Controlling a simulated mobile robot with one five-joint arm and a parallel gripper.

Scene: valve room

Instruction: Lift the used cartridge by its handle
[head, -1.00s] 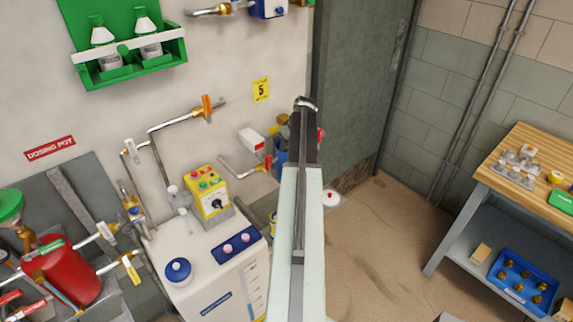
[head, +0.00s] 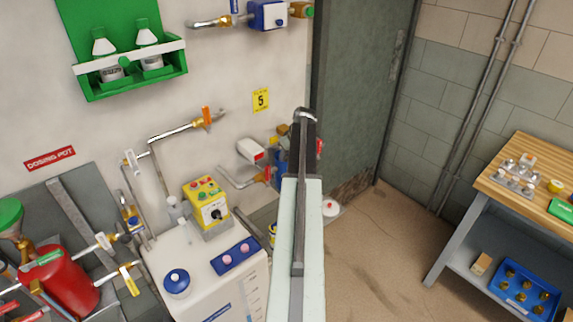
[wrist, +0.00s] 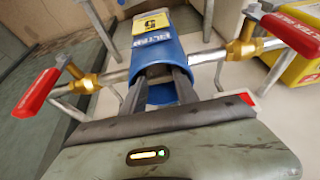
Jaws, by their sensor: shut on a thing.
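In the wrist view, my gripper (wrist: 157,75) has its two dark fingers reaching into the open end of a blue filter housing (wrist: 166,48) with a yellow "5" tag. A grey-brown piece, seemingly the used cartridge (wrist: 154,71), shows between the fingertips. The fingers are shut on it; the handle and the exact contact are hard to make out. In the head view, my arm hides the gripper, and part of the blue housing (head: 281,170) shows just left of the arm.
Red-handled valves on brass fittings flank the housing, left (wrist: 40,90) and right (wrist: 290,35). A yellow control box (head: 207,207) stands on a white tank (head: 190,258) at left. A workbench (head: 525,175) stands at right. The floor (head: 370,260) between is mostly clear.

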